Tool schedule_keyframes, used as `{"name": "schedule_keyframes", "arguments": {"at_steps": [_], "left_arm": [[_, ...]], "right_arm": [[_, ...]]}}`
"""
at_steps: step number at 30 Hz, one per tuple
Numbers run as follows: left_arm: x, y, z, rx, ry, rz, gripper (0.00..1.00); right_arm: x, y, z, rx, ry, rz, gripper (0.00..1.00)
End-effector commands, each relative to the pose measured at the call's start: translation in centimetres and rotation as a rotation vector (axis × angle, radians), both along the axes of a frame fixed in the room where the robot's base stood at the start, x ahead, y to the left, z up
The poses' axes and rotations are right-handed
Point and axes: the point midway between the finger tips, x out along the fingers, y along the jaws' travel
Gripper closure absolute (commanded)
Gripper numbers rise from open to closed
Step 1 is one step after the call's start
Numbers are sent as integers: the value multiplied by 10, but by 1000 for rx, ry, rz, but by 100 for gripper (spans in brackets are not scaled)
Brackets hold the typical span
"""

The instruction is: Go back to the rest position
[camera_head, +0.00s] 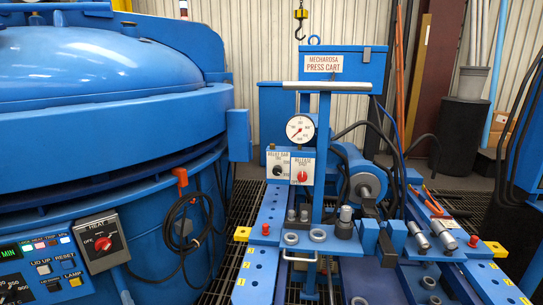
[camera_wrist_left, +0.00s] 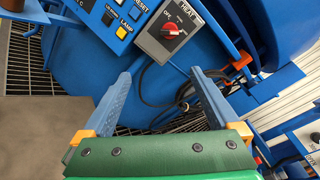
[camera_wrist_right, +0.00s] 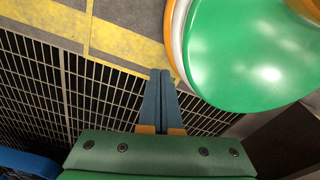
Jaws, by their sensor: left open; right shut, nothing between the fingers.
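My left gripper (camera_wrist_left: 160,73) is open and empty in the left wrist view, its two blue fingers spread wide. Beyond the fingertips is the furnace front with a grey HEAT switch box (camera_wrist_left: 168,32) and its red knob; the fingers look apart from it. My right gripper (camera_wrist_right: 160,73) is shut and empty in the right wrist view, its fingers together over floor grating. Neither gripper shows in the head view. The HEAT switch box also shows at the lower left of the head view (camera_head: 101,242).
The blue pit furnace (camera_head: 100,130) fills the left of the head view. The blue press cart (camera_head: 325,130) stands to its right, with tools on its top. A dark cable (camera_head: 181,225) hangs on the furnace side. Dark floor grating (camera_wrist_right: 60,90) lies below my right gripper.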

Motion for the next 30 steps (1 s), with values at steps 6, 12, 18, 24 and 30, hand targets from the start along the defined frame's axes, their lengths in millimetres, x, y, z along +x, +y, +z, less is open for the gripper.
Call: {"name": "schedule_keyframes", "arguments": {"at_steps": [6, 12, 18, 24, 30], "left_arm": [[-35, -21, -36, -369, -63, 103, 5], [-80, -55, -74, -773, -101, 255, 5], [-128, -102, -99, -1158, -105, 445, 5], [-174, -154, -104, -1494, -77, 647, 5], [-216, -204, -90, -1766, -21, 842, 5]], "right_arm": [[4, 7, 0, 11, -8, -1, 100], [5, 12, 0, 20, -10, -1, 100], [4, 10, 0, 16, -9, 0, 100], [4, 7, 0, 12, -8, 0, 100], [3, 5, 0, 9, -6, 1, 100]]}}
